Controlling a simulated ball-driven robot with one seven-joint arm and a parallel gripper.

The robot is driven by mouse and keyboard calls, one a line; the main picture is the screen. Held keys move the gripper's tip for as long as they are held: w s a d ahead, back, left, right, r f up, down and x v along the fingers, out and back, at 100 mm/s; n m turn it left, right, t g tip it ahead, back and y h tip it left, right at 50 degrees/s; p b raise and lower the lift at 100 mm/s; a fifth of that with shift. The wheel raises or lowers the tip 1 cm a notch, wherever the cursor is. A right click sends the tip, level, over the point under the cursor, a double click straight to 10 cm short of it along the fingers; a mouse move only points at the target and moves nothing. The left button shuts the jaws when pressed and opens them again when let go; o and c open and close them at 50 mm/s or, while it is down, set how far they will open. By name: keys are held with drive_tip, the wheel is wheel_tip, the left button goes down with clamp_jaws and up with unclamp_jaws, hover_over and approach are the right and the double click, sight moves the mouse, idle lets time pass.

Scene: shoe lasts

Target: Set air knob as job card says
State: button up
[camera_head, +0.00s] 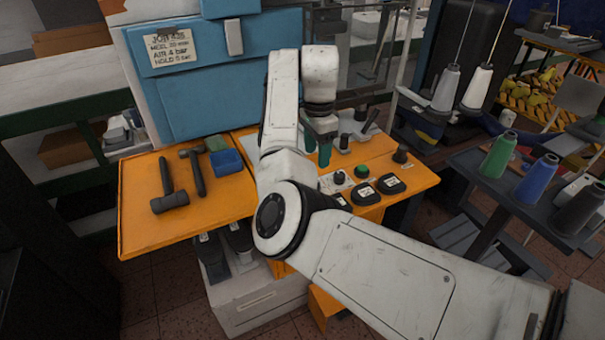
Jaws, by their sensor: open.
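The job card (168,48) is on the blue machine front at the upper left; it appears to read heel 20 mm, air 4 bar, hold 5 sec. Black round dials with pale labels sit on the orange bench's control area, one in the middle (364,193) and one at the right (390,184). Another is partly hidden behind my arm. A small dark knob (339,178) stands left of a green button (361,172). I cannot tell which is the air knob or read its setting. My gripper (317,158) is open and empty, pointing down above the bench behind these controls.
Two hammers (197,172) and a blue box (227,162) lie on the left of the orange bench (140,225). Dark upright parts (345,141) stand close right of my gripper. Thread cones (498,153) stand on a table at right.

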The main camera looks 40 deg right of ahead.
drive_tip(key=f, duration=1)
drive_tip(key=shift+w+f+p, duration=0.2)
drive_tip(key=shift+f+p, duration=0.1)
drive_tip(key=shift+p, duration=0.05)
drive_tip(key=c, duration=1)
